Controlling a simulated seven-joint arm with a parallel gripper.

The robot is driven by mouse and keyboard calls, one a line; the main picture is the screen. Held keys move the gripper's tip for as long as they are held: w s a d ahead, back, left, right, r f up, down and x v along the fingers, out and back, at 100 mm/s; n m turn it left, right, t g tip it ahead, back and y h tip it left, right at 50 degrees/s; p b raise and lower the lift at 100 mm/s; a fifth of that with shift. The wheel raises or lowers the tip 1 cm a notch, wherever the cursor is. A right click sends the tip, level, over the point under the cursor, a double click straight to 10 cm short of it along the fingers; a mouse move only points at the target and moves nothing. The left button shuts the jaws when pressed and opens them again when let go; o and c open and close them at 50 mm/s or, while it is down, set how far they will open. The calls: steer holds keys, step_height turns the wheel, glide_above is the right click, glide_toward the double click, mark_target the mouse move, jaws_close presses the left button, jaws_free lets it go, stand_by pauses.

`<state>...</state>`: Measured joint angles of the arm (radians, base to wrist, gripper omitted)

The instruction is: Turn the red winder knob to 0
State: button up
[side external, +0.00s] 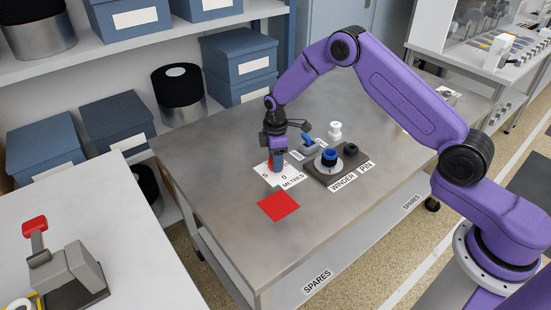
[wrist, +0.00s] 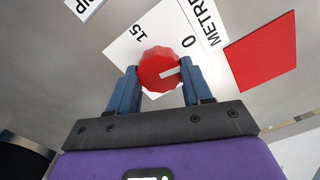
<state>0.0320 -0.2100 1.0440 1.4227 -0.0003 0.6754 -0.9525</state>
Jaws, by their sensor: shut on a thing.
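The red winder knob (wrist: 160,66) is faceted and sits on a white card (wrist: 208,22) marked 15, 0 and METRES. Its white pointer line aims right and slightly up in the wrist view, to the lower right of the 0 rather than straight at it. My gripper (wrist: 159,70) is shut on the knob, with one blue finger on each side. In the side view my gripper (side external: 277,160) points down over the card (side external: 290,180) and mostly hides the knob.
A red square (side external: 278,206) lies flat in front of the card. To the right stands a dark base (side external: 318,174) labelled WINDER and PIN, with a blue-topped part (side external: 329,156). A blue lever piece (side external: 309,143) and a white peg (side external: 335,130) stand behind. The table's near left is clear.

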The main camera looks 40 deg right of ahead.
steer(key=shift+n, duration=1)
steer(key=o, duration=1)
steer(key=shift+o, duration=0.2)
steer(key=shift+r, duration=0.1)
step_height(320, 180, up, 17)
steer(key=shift+r, duration=0.15)
steer(key=shift+s, duration=0.1)
